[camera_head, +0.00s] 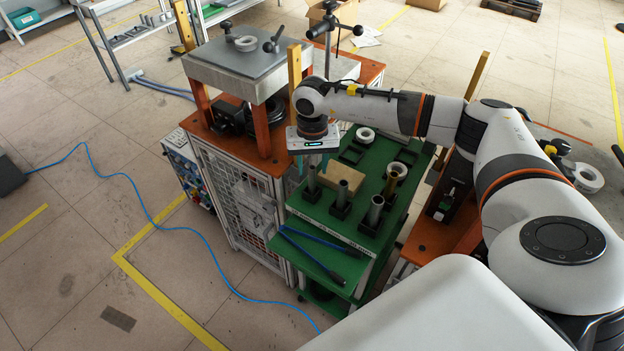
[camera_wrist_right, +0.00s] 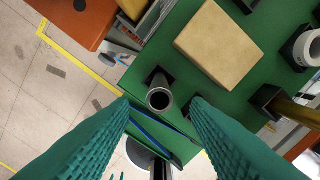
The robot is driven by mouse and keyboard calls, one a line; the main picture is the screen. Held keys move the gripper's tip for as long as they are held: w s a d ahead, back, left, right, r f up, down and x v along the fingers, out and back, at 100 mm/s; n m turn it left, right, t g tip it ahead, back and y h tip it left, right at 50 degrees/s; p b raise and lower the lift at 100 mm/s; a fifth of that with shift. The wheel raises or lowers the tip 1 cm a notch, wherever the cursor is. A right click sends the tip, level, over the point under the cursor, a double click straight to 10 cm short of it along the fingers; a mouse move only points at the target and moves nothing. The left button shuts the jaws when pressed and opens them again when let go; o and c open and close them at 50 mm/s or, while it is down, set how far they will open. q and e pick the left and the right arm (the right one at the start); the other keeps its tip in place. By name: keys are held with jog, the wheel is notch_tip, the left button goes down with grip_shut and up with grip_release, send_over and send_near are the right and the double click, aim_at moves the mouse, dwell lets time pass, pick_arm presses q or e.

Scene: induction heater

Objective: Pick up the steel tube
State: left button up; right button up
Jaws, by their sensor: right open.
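Several upright tubes stand in black holders on the green cart top. My right gripper (camera_head: 313,166) is open and points down above the left part of the cart. In the right wrist view, one hollow steel tube (camera_wrist_right: 160,99) shows between its teal fingers, near the tips, with no clear contact. The right finger partly hides another black holder. My left gripper is not in view.
A tan block (camera_head: 327,175) lies beside the tubes. Blue-handled tools (camera_head: 312,255) lie on the lower front shelf. The heater table (camera_head: 240,68) stands close at the left.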

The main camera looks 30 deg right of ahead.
aim_at(312, 176)
jog(key=f, duration=0.1)
jog(key=f+p, duration=0.2)
jog(key=f, duration=0.1)
jog(key=shift+w+d+f, duration=0.1)
jog(key=shift+w+d, duration=0.05)
jog(key=shift+w, duration=0.15)
jog(key=shift+f, duration=0.6)
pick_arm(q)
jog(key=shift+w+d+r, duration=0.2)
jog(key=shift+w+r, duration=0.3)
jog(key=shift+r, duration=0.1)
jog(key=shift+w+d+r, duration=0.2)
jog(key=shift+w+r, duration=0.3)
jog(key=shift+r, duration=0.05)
pick_arm(e)
jog(key=shift+c, duration=1.2)
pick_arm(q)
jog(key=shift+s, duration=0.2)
pick_arm(e)
grip_shut()
